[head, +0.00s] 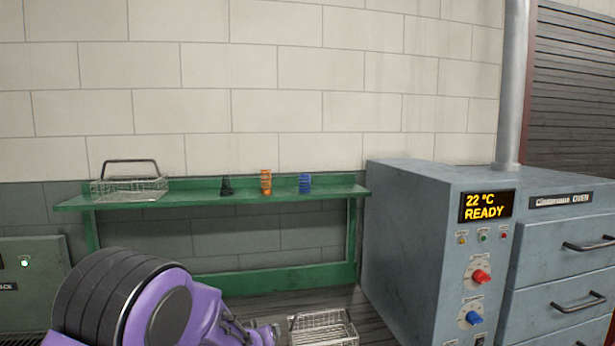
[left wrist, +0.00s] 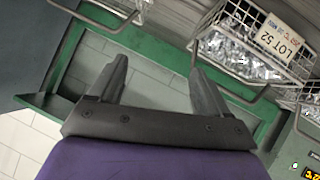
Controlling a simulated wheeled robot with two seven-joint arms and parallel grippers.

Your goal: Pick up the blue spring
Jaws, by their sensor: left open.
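The blue spring (head: 305,183) stands upright on the green shelf (head: 215,197), toward its right end. An orange spring (head: 266,181) and a black spring (head: 227,186) stand to its left. My left arm, purple and black, comes in at the lower left of the head view, below the shelf and apart from the springs; its fingers are not clear there. In the left wrist view my left gripper (left wrist: 160,72) is open, with nothing between its fingers. The blue spring is not visible in that view. My right gripper is not in view.
A wire basket (head: 130,190) sits at the shelf's left end. Another basket (head: 323,328) is low in front; a filled basket labelled LOT 52 (left wrist: 283,67) shows in the wrist view. A grey oven (head: 410,250) stands right of the shelf.

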